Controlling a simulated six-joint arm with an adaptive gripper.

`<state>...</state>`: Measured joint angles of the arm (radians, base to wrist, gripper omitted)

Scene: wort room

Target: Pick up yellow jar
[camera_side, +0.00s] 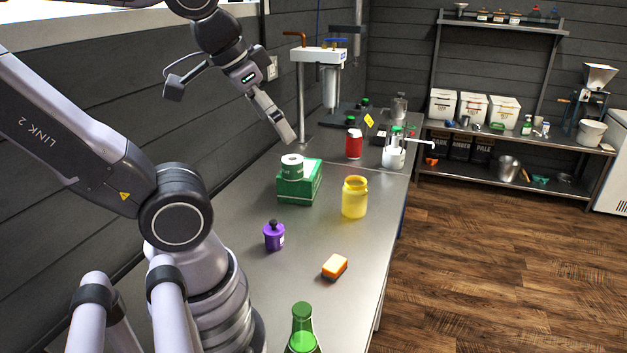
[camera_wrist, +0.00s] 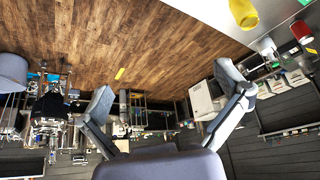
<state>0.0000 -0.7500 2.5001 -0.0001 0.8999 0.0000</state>
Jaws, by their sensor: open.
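The yellow jar (camera_side: 354,198) stands upright on the steel bench, right of the green box, in the side view. It also shows at the top edge of the wrist view (camera_wrist: 243,13), partly cut off. My gripper (camera_side: 287,138) hangs in the air above the bench, up and left of the jar and apart from it. In the wrist view the two fingers of my gripper (camera_wrist: 168,98) are spread wide with nothing between them.
Bare steel surrounds the yellow jar's front.

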